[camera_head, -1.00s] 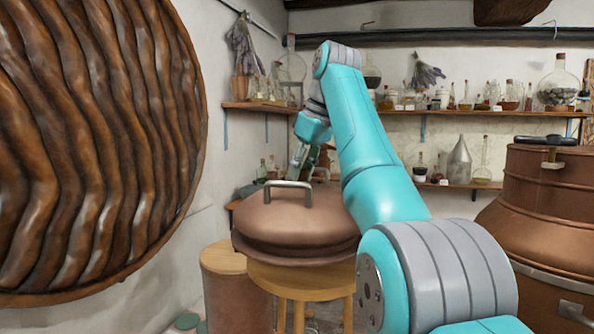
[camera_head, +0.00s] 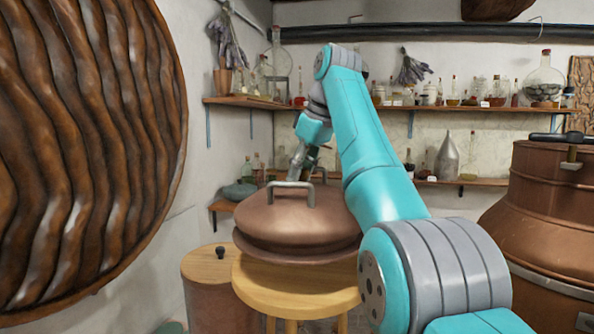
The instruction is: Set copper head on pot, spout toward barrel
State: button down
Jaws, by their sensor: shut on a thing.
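The copper head (camera_head: 297,218), a wide domed piece with a grey metal handle (camera_head: 290,185) on top, is in the middle of the view. My gripper (camera_head: 299,166) points down at the handle's far side and is shut on the copper head; its fingertips are partly hidden. The head appears over a round wooden stool (camera_head: 300,291); I cannot tell the gap between them. Its spout is not visible. A large copper vessel (camera_head: 550,235), likely the pot, stands at the right with a dark bar on top. A brown cylinder (camera_head: 215,300) with a wooden top and black knob, possibly the barrel, stands left of the stool.
A large ribbed brown round thing (camera_head: 80,150) fills the left side. Shelves (camera_head: 440,108) with glass bottles and flasks line the back wall. A grey bottle (camera_head: 447,158) stands on the lower shelf. My arm hides part of the space between head and copper vessel.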

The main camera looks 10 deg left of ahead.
jog(key=shift+w, duration=0.35)
jog(key=shift+w+f, duration=0.1)
jog(key=shift+w, duration=0.2)
jog(key=shift+s+f, duration=0.15)
jog(key=shift+f, duration=1.05)
jog(key=shift+s+d+r, duration=0.1)
jog(key=shift+f, duration=1.05)
dwell(2.5)
